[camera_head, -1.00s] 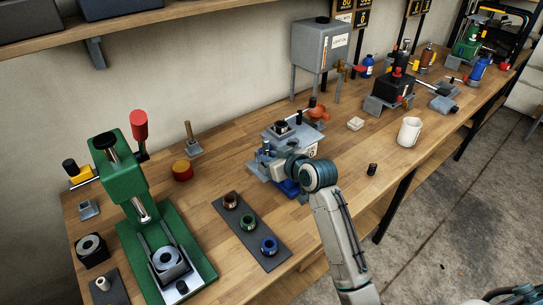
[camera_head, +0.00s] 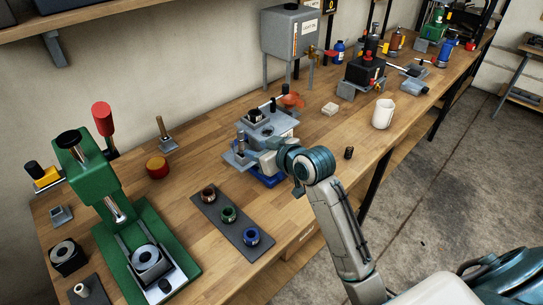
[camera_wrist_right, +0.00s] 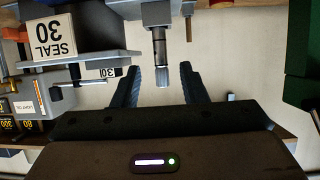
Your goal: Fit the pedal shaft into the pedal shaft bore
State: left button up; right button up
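My right gripper (camera_head: 250,158) is at the front left side of a grey fixture on a blue base (camera_head: 268,130) on the bench. In the right wrist view, which looks upside down, its two dark fingers (camera_wrist_right: 161,80) are apart. A slim metal shaft (camera_wrist_right: 160,48), likely the pedal shaft, shows in the gap between them, with clear space on both sides. It extends from a grey block at the picture's top edge. I cannot make out the pedal shaft bore for certain. My left gripper is out of view.
A green press (camera_head: 105,200) with a red knob stands at the left. A dark strip (camera_head: 215,218) holds three coloured rings before the fixture. A small black cylinder (camera_head: 348,153) and a white mug (camera_head: 383,113) stand to the right. The bench's front edge lies under my arm.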

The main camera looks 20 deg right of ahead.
jog(key=b+v, duration=0.1)
jog(key=v, duration=0.5)
dwell(0.3)
